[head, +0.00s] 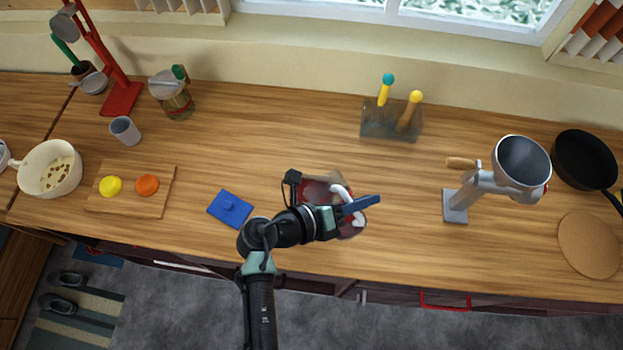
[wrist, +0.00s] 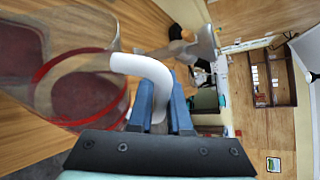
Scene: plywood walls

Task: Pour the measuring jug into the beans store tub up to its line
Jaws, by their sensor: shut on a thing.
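My gripper (head: 360,204) is shut on the white handle of the clear measuring jug (wrist: 85,95). The handle shows between the blue fingers in the wrist view (wrist: 158,105). The jug has red bands and dark red stuff shows through it. In the head view the jug (head: 352,231) is partly hidden by my gripper. A clear tub (head: 318,188) with dark red contents lies just beyond it, and shows at the left edge of the wrist view (wrist: 18,55). The two overlap in view; I cannot tell whether they touch. The tub's line and any falling stream cannot be made out.
A blue lid (head: 230,208) lies left of my gripper, near a board (head: 130,200) with yellow and orange pieces. A holder (head: 390,125) with two handled tools stands behind. A grey stand with a wide cup (head: 522,165) is at right. Counter between is clear.

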